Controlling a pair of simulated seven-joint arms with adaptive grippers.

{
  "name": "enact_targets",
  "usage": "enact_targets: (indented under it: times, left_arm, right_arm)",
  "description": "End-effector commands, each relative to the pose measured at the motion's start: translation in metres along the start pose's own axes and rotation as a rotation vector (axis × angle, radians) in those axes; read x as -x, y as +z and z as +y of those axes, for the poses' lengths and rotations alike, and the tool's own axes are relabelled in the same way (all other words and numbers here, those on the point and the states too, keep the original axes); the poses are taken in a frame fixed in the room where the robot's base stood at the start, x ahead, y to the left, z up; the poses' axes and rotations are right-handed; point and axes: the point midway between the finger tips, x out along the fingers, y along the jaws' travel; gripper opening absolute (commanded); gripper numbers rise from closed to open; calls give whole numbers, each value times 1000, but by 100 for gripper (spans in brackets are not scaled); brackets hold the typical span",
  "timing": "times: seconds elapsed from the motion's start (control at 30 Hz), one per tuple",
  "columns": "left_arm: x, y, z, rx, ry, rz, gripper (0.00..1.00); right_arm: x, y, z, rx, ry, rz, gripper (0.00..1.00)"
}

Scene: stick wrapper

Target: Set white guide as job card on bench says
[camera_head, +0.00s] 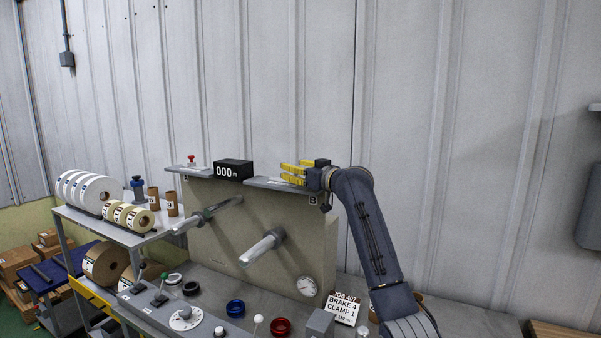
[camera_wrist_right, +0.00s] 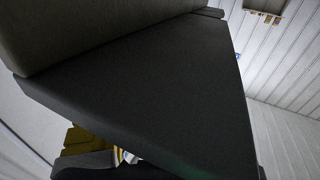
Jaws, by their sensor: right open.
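The job card (camera_head: 343,308) stands on the bench at the front right and reads JOB 407, BRAKE 4, CLAMP 1; its last line is small and seems to end in 180 mm. I cannot tell for sure which part is the white guide. A white ring (camera_head: 174,279) lies on the bench at left. My right gripper (camera_head: 292,173) is open at the right ledge (camera_head: 270,184) of the machine, above the B label. In the right wrist view a dark flat surface fills most of the picture, with a yellow finger pad at lower left. My left gripper is not in view.
A black counter (camera_head: 233,170) reading 000 stands on the machine top. Two spindles (camera_head: 262,247) stick out below. A dial (camera_head: 185,318), a gauge (camera_head: 308,286), a blue ring (camera_head: 235,308) and a red ring (camera_head: 281,327) are on the front. A shelf at left holds rolls (camera_head: 90,190).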

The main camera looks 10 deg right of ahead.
Motion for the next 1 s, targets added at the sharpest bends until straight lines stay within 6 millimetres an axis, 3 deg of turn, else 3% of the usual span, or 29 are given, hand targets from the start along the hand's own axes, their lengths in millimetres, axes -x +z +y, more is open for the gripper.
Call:
enact_targets:
  times: [0.17, 0.7, 1.0]
  left_arm:
    - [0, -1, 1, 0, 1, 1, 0]
    - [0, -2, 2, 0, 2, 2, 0]
    - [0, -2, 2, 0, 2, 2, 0]
  right_arm:
    - [14, 1, 2, 2, 2, 0, 43]
    - [98, 1, 1, 3, 1, -1, 43]
    - [118, 1, 0, 0, 0, -2, 43]
